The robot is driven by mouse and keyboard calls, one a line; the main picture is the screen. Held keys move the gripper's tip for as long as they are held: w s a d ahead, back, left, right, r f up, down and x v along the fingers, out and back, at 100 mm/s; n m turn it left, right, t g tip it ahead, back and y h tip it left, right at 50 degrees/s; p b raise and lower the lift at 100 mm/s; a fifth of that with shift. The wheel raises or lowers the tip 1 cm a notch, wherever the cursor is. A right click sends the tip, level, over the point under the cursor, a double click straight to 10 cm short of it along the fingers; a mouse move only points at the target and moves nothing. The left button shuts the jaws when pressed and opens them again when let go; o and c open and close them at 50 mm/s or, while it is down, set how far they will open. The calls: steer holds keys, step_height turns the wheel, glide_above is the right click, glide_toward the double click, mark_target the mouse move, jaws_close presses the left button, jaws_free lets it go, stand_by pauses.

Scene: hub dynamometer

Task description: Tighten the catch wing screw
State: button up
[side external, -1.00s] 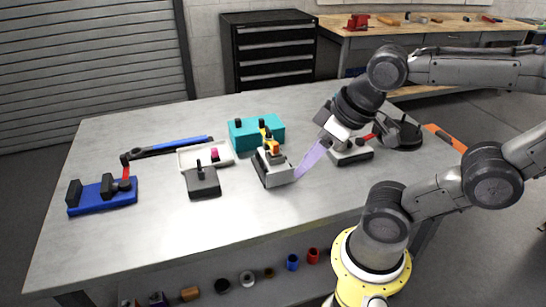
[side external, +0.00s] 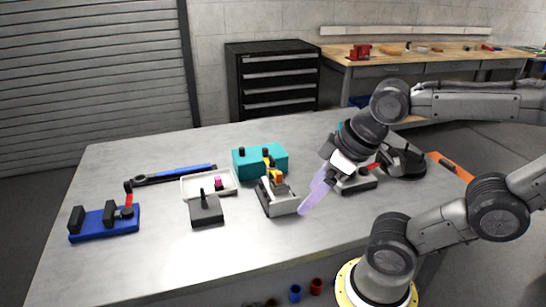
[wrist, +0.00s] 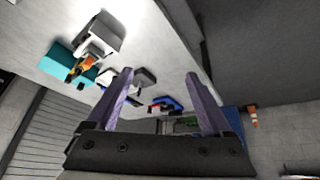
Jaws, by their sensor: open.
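My gripper (side external: 309,198) has lilac fingers and is open and empty. In the side view its tips are just right of a light grey block (side external: 283,205), which bears an upright yellow and orange part (side external: 271,170). I cannot tell whether they touch it. In the wrist view the fingers (wrist: 160,74) are spread wide with nothing between them, and the grey block (wrist: 100,36) lies at upper left. I cannot make out which part is the catch wing screw. A blue base (side external: 104,225) with black blocks and a red lever (side external: 129,203) stands at the far left.
A teal box (side external: 260,163) is behind the grey block. A white tray (side external: 228,188) with a pink part, a dark block with a post (side external: 207,212) and a blue-black bar (side external: 175,175) lie leftward. A black round device (side external: 402,162) is at right. The front table is clear.

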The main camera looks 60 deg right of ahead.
steer(key=w+r+n+g+y, duration=0.1)
steer(key=w+r+n, duration=0.4)
steer(key=r+n, duration=0.25)
steer(key=g+y, duration=0.1)
steer(key=y, duration=0.1)
glide_above(272, 158)
steer(key=s+d, duration=0.4)
step_height(272, 158, down, 4)
steer(key=shift+n, duration=0.25)
steer(key=x, duration=1.3)
steer(key=shift+s+a+f, duration=0.1)
steer(key=shift+s+f, duration=0.1)
steer(key=shift+f, duration=0.15)
jaws_close()
